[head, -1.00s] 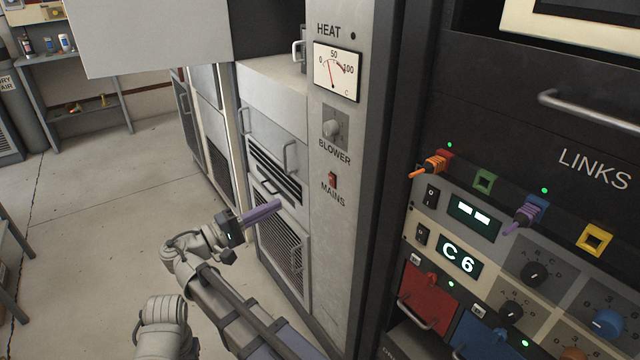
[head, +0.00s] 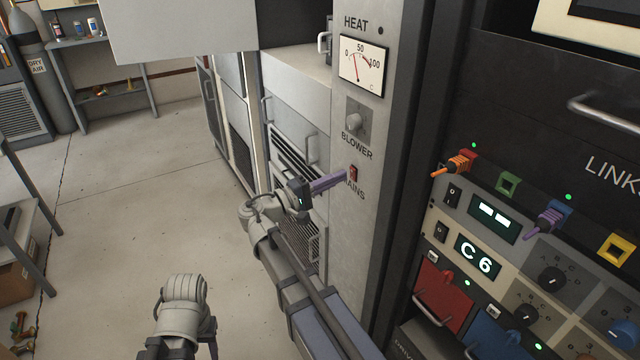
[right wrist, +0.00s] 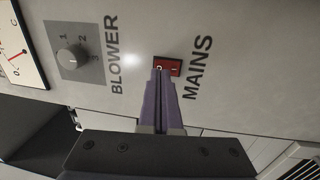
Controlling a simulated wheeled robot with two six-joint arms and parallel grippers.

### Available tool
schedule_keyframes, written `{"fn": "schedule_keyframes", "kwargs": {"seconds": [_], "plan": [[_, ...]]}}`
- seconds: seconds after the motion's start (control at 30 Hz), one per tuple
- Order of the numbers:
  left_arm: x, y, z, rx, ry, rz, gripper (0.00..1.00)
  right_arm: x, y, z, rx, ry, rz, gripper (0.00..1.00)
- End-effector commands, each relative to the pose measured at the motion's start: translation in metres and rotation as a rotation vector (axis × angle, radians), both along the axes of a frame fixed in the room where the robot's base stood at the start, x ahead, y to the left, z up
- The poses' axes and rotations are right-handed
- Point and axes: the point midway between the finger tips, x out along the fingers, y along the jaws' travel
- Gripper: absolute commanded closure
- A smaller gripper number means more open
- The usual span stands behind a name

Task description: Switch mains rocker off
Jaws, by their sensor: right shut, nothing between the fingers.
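The red mains rocker (head: 353,173) sits on the light grey panel, above the MAINS label and below the blower knob. In the right wrist view the rocker (right wrist: 168,66) lies right at the fingertips, which cover part of its lower edge. My right gripper (head: 343,173) has purple fingers, shut and empty. Its tips point at the rocker and are at or very close to it; I cannot tell whether they touch. The right gripper also shows in the right wrist view (right wrist: 159,74).
The blower knob (head: 354,121) and the heat meter (head: 362,65) are above the rocker on the same panel. The links rack (head: 500,110) with plugs and handles stands to the right. Open floor (head: 130,220) lies to the left.

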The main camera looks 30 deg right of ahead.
Motion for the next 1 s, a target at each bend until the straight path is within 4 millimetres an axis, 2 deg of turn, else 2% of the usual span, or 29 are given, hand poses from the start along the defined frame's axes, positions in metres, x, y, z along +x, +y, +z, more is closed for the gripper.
{"fn": "schedule_keyframes", "kwargs": {"seconds": [0.2, 0.63, 0.8, 1.0], "plan": [[0.0, 0.0, 0.002, 0.0, 0.0, 0.0, 0.5, 0.001, -0.014, 0.002, 0.0, 0.0, 0.0, 1.0], [0.0, 0.0, 0.003, -0.001, 0.0, 0.0, 0.5, 0.001, -0.017, 0.003, 0.0, 0.0, 0.0, 1.0], [0.0, 0.0, 0.019, -0.001, 0.0, 0.0, 0.5, 0.002, -0.025, 0.012, 0.032, 0.002, -0.001, 1.0], [0.0, 0.0, 0.035, -0.002, 0.001, 0.0, 0.5, 0.003, -0.028, 0.014, 0.098, 0.008, -0.002, 1.0]]}}
